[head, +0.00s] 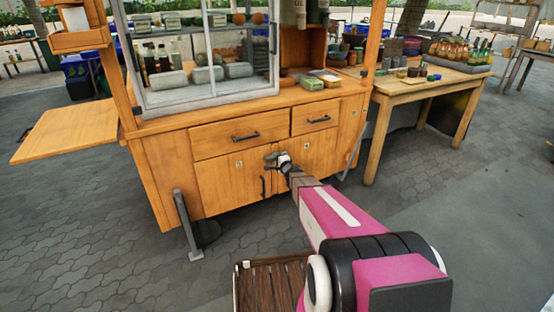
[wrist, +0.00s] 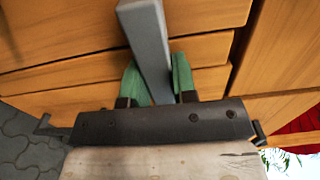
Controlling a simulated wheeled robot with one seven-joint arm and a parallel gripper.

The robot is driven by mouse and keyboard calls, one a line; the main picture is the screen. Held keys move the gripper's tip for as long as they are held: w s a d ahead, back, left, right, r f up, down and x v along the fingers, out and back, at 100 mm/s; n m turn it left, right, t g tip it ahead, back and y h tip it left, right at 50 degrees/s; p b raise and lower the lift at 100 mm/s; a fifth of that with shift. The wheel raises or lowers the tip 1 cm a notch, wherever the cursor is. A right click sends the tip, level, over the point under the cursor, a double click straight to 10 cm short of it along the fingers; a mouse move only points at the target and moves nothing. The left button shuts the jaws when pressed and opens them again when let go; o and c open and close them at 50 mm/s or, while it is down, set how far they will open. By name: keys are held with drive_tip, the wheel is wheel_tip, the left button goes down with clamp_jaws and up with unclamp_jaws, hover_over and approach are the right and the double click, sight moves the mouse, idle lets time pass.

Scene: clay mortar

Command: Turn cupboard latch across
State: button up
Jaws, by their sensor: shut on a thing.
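The wooden cupboard (head: 225,175) of the cart has doors below two drawers. In the wrist view, the cupboard latch (wrist: 143,35) is a plain grey bar running from between my fingers up to the top edge, tilted slightly left. My gripper (wrist: 158,82) is shut on it, with one green fingertip on each side. In the head view, my gripper (head: 278,160) is at the cupboard front, just below the drawers near the door seam. There my gripper largely covers the latch, so its angle is hard to tell.
A dark vertical door handle (head: 263,187) is just below left of my gripper. Drawer handles (head: 245,137) stick out above. A glass case (head: 205,60) stands on the cart. A wooden table (head: 425,90) with bottles and jars stands at right. The paving in front is open.

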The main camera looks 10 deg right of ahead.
idle(0.3)
drive_tip(key=o, duration=0.9)
drive_tip(key=shift+s, duration=0.1)
drive_tip(key=v, duration=1)
drive_tip(key=shift+s+d, duration=0.15)
drive_tip(key=shift+s, duration=0.2)
